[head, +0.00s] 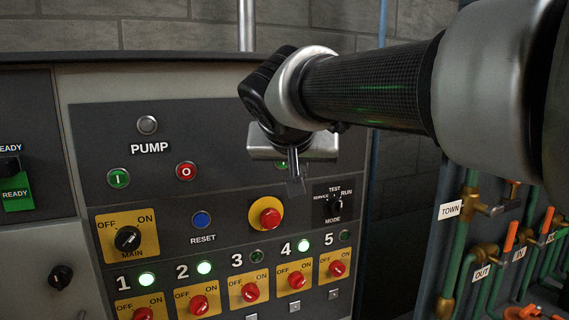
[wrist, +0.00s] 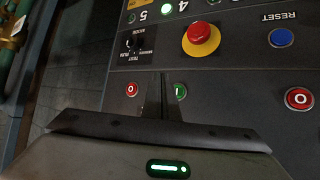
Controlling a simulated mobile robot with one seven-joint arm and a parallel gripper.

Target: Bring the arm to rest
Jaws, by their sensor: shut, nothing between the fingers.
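My arm (head: 365,88) reaches in from the right of the head view, in front of a grey control panel (head: 90,110). My gripper (head: 296,186) points down, with its fingers together and nothing between them. It hangs in front of the panel, above the yellow-ringed red button (head: 270,217) and left of the mode selector (head: 334,206). In the wrist view, which shows the panel upside down, the shut fingers (wrist: 163,82) lie between a red O button (wrist: 132,89) and a green I button (wrist: 180,90). I cannot tell whether the fingertips touch the panel.
Lamps 1 (head: 147,279), 2 (head: 204,268) and 4 (head: 303,246) glow green; lamps 3 (head: 257,256) and 5 (head: 345,236) are dark. Red knobs sit below them. Green pipes (head: 459,240) with orange-handled valves stand at the right. A brick wall is behind.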

